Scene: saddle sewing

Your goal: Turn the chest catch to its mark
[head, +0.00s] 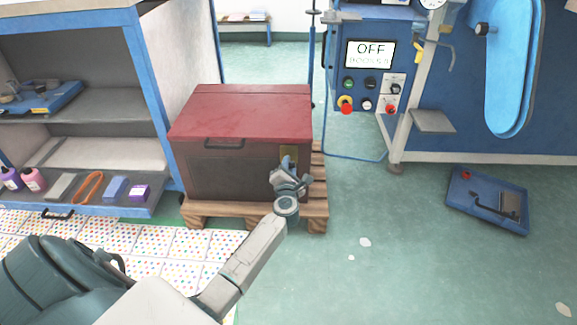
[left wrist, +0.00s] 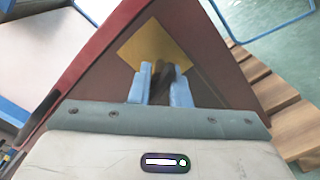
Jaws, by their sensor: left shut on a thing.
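The chest (head: 230,170) has a closed red lid and a dark brown front, and stands on a wooden pallet. A brass catch plate (head: 289,155) sits at the right of its front, partly hidden by my gripper. In the left wrist view the yellow plate (left wrist: 155,50) carries a dark catch lever (left wrist: 165,75). My left gripper (head: 290,180) is at the catch, its blue fingers (left wrist: 160,85) shut on the lever. The mark cannot be made out. My right gripper is not in view.
The pallet (head: 315,205) sticks out right of the chest. A blue shelf unit (head: 160,110) with bottles and small items stands at left. A blue tray (head: 470,215) lies on the open green floor.

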